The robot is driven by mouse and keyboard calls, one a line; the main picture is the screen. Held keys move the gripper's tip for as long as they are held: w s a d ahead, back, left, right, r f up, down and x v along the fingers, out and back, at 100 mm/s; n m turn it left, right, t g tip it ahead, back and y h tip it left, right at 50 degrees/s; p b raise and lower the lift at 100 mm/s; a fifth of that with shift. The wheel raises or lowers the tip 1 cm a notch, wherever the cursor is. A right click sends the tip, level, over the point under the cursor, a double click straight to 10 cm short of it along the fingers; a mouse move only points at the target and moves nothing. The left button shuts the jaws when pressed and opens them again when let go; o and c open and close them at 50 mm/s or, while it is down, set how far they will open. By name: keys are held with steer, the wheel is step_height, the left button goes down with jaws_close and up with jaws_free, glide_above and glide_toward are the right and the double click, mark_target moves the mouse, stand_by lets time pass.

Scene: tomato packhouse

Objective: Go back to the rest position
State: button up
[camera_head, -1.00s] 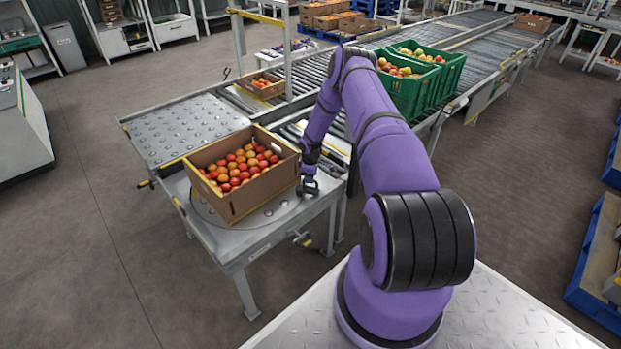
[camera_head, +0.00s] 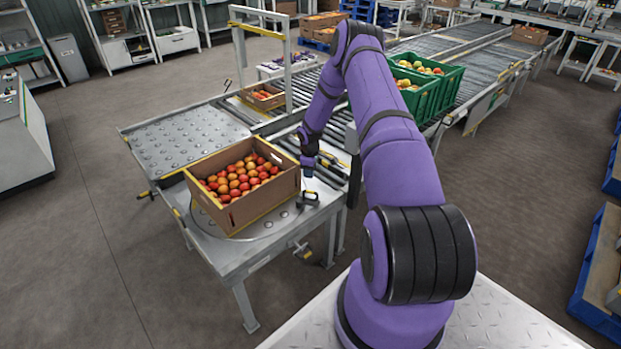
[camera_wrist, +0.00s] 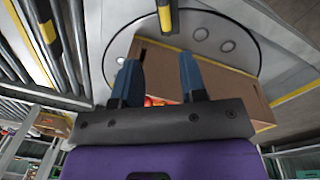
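My gripper (camera_head: 307,172) hangs above the right side of the metal table, just right of the cardboard box (camera_head: 228,214) of red and orange tomatoes (camera_head: 239,178). In the wrist view my gripper (camera_wrist: 161,80) has its two blue fingers apart, with nothing held between them. The box also shows there, behind and right of the fingers (camera_wrist: 235,90), with a few tomatoes visible low between them. The box sits on a round turntable plate (camera_head: 270,225). My arm is bent high and reaches forward over the table's right side.
A small black fitting (camera_head: 308,199) stands on the table below my gripper. A roller conveyor (camera_head: 325,78) runs behind, with green crates (camera_head: 417,101) of tomatoes to the right of my arm. A grey frame post (camera_head: 288,75) stands behind. Floor at left is clear.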

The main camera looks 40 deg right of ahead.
steer(key=shift+r, duration=0.4)
steer(key=a+r+m+h, duration=0.1)
steer(key=a+r, duration=0.3)
steer(key=r, duration=0.7)
steer(key=a+r+t, duration=0.1)
steer(key=a+r, duration=0.3)
steer(key=r, duration=0.6)
steer(key=a+r+m+h, duration=0.1)
steer(key=a+r, duration=0.3)
steer(key=r, duration=0.7)
steer(key=s+a+r+m+t, duration=0.1)
steer(key=s+a+r, duration=0.5)
steer(key=r, duration=0.2)
steer(key=s+a+r+m, duration=0.1)
steer(key=s+a+r, duration=0.45)
steer(key=r, duration=0.35)
steer(key=s+a+r+t+y, duration=0.1)
steer(key=s+a, duration=0.3)
steer(key=s, duration=0.4)
steer(key=s+a+r+m+t, duration=0.1)
steer(key=s+a+r, duration=0.2)
steer(key=s, duration=0.6)
steer(key=s+a+r+m+y, duration=0.1)
steer(key=s+a, duration=0.3)
steer(key=s, duration=0.5)
steer(key=shift+s+a+r+t+y, duration=0.3)
steer(key=shift+r+t, duration=0.1)
steer(key=shift+r, duration=0.1)
steer(key=shift+w, duration=0.1)
